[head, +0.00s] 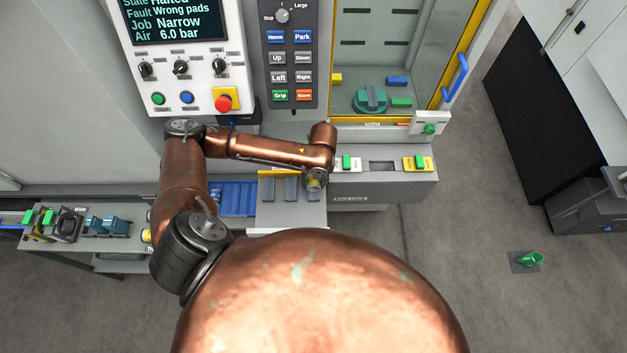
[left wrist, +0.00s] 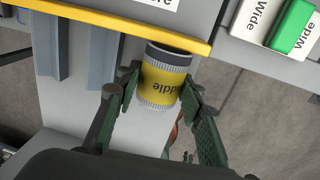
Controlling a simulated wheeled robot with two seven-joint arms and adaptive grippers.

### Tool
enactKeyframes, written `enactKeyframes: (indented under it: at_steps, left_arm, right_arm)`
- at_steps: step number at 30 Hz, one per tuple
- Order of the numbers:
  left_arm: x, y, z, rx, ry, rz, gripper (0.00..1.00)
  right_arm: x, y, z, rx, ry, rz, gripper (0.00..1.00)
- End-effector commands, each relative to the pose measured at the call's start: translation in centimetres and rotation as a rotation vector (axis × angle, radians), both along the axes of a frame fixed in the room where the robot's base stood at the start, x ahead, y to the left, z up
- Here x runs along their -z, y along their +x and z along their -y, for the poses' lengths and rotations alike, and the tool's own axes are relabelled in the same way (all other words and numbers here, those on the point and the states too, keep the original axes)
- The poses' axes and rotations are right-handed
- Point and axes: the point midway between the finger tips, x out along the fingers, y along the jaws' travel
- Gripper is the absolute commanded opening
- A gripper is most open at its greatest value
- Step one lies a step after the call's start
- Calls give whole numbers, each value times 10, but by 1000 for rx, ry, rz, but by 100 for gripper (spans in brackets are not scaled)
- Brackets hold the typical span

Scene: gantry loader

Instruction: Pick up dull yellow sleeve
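The dull yellow sleeve (left wrist: 163,84) has grey ribbed ends and a dark label that ends in "ddle". It lies by the yellow-edged grey rack in the left wrist view, and a small part of it shows in the head view (head: 314,184). My left gripper (left wrist: 163,86) is over the sleeve, one finger on each side. The fingers look open, with a narrow gap at the left finger; contact at the right finger is unclear. In the head view my left gripper (head: 316,177) is small and partly hides the sleeve. My right gripper is not in view.
The grey rack with a yellow edge (head: 290,173) has upright dividers. A blue tray (head: 237,198) is to its left. The control panel (head: 180,60) stands behind.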

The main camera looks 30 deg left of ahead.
Motion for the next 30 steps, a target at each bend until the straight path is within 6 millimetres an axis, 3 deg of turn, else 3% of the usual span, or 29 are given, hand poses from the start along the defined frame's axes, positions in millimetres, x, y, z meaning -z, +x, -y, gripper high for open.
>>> enactKeyframes:
  at_steps: [14, 23, 30]
  left_arm:
    - [0, 0, 0, 0, 1, -1, 1]
    - [-2, 0, 0, 0, 1, 1, 1]
    - [-22, 2, 0, 0, -1, 4, 1]
  right_arm:
    - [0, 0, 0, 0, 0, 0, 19]
    - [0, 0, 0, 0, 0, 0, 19]
    - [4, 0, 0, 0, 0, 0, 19]
